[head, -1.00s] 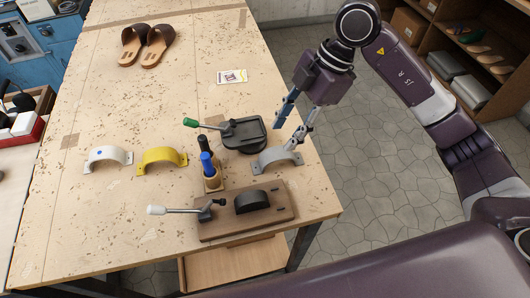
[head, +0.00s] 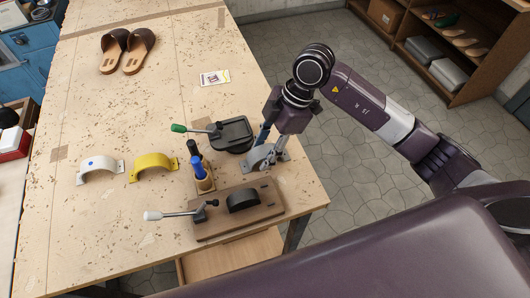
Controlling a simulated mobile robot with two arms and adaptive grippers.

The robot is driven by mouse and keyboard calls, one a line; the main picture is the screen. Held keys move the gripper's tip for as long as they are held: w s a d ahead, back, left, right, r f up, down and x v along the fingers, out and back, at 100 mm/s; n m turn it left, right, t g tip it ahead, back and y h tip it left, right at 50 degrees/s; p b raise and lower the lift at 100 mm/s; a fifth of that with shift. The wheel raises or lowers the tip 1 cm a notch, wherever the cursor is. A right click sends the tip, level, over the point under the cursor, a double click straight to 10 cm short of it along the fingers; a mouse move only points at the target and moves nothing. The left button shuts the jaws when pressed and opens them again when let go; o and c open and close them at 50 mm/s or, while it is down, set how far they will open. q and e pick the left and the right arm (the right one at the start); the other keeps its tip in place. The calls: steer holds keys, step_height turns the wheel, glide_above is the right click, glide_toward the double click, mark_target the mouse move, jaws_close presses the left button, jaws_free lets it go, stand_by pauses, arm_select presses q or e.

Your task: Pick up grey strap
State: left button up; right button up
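The grey strap (head: 259,157), an arched piece with flat end tabs, stands on the workbench (head: 120,217) near its right edge. My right gripper (head: 270,152) is down at the strap, pointing downward. One finger is on the far left side and the other on the near right side, and they still look spread. The fingers and wrist hide part of the strap, so contact is not clear. A white strap (head: 101,166) with a blue dot and a yellow strap (head: 153,162) stand further left. My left gripper is not in view.
A dark press with a green-handled lever (head: 232,134) stands just behind the strap. A wooden block with upright tools (head: 201,177) is to its left. A wooden clamp base (head: 240,211) is in front. Sandals (head: 128,51) and a card (head: 214,78) lie farther back.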

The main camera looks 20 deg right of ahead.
mark_target(264, 151)
steer(key=c, duration=0.7)
steer(key=shift+r, duration=0.15)
steer(key=shift+c, duration=0.2)
step_height(264, 151, up, 20)
steer(key=b, duration=0.3)
